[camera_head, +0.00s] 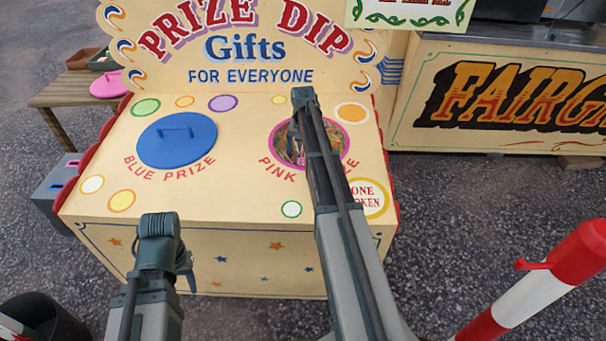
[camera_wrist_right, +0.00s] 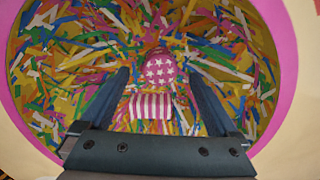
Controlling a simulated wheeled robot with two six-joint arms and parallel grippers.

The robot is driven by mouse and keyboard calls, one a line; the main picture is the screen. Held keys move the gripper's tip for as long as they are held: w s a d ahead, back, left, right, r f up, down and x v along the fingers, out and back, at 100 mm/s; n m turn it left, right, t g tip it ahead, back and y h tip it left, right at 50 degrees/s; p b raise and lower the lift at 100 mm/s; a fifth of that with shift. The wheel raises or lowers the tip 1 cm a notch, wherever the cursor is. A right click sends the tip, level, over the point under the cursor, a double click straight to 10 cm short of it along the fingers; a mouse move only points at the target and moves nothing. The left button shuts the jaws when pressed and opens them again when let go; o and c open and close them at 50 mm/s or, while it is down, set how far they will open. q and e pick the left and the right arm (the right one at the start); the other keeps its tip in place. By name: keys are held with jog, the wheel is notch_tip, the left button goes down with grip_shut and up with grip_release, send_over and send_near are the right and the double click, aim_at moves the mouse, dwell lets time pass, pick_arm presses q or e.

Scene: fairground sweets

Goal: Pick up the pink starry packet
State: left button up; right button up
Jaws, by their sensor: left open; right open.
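The pink packet with white stars (camera_wrist_right: 160,70) lies among coloured paper shreds in the round hole, in the right wrist view. A pink and white striped part (camera_wrist_right: 150,106) shows just below the stars. My right gripper (camera_wrist_right: 162,78) is open, with one finger on each side of the packet; I cannot tell whether they touch it. In the head view my right arm reaches into the pink-rimmed hole (camera_head: 283,152) and hides its fingers and the packet. My left gripper (camera_head: 187,272) is open and empty in front of the prize stall, low at the left.
The stall top (camera_head: 230,190) carries a blue lid (camera_head: 177,140) closing the other hole. A pink lid (camera_head: 108,84) lies on a wooden bench (camera_head: 72,92) at the left. A red and white post (camera_head: 535,293) stands at the right. A dark bin (camera_head: 40,318) is at the lower left.

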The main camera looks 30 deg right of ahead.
aim_at(303, 162)
jog(key=shift+f, duration=0.15)
notch_tip(303, 162, down, 5)
jog(key=b, duration=0.5)
jog(key=shift+f, duration=0.15)
jog(key=c, duration=1.5)
jog(key=shift+o, duration=0.2)
jog(key=shift+r, duration=0.2)
notch_tip(303, 162, up, 10)
jog(key=p, duration=1)
